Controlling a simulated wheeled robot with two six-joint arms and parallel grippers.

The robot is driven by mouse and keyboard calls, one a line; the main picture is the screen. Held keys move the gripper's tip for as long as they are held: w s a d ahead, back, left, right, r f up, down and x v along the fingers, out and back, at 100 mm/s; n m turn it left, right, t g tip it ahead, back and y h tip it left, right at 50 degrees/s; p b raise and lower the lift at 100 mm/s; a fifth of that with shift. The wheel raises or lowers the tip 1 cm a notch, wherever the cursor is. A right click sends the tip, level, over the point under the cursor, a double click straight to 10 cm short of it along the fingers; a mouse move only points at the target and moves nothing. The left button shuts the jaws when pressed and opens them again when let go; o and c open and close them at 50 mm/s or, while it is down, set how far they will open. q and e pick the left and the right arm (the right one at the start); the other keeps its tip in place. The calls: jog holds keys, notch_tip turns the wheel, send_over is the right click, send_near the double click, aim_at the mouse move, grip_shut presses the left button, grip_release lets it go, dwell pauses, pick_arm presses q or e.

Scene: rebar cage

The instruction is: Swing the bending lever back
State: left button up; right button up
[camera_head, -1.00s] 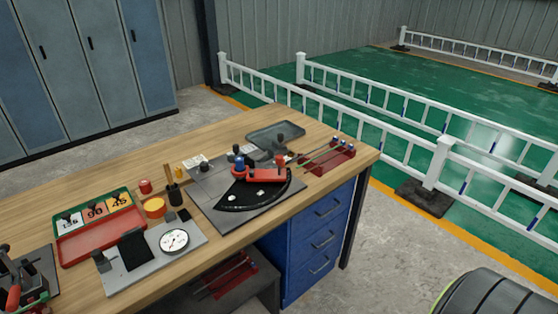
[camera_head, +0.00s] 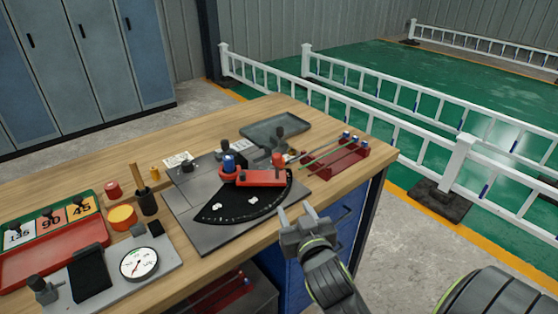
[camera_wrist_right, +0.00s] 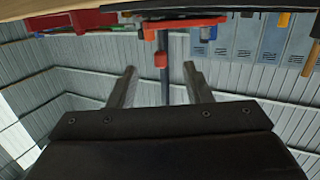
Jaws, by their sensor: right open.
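The bending lever (camera_head: 260,177) is a red arm on the bending plate, with a blue post (camera_head: 229,164) at its left end and an upright red handle (camera_head: 278,161) at its right end. It lies above a black quarter-round dial (camera_head: 235,207) with white marks. My right gripper (camera_head: 303,209) is open and empty at the table's front edge, below and right of the lever, apart from it. The right wrist view shows the spread fingers (camera_wrist_right: 164,88), with the red-tipped handle (camera_wrist_right: 161,60) ahead between them. My left gripper is not in view.
A red rack (camera_head: 342,160) with rods stands right of the plate, near a grey tray (camera_head: 276,126). To the left are a dial gauge (camera_head: 139,262), an orange tin (camera_head: 122,217) and a red tray (camera_head: 55,254) with number cards.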

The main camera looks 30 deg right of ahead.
aim_at(278, 161)
jog(key=shift+t, duration=0.6)
jog(key=r+x, duration=0.1)
jog(key=x, duration=0.4)
jog(key=r+p+x, duration=0.1)
jog(key=x, duration=0.5)
jog(key=r+x, duration=0.2)
jog(key=x, duration=0.4)
jog(key=shift+s+d+p, duration=0.1)
jog(key=shift+d+p, duration=0.2)
jog(key=shift+p, duration=0.05)
jog(key=shift+c, duration=0.2)
grip_shut()
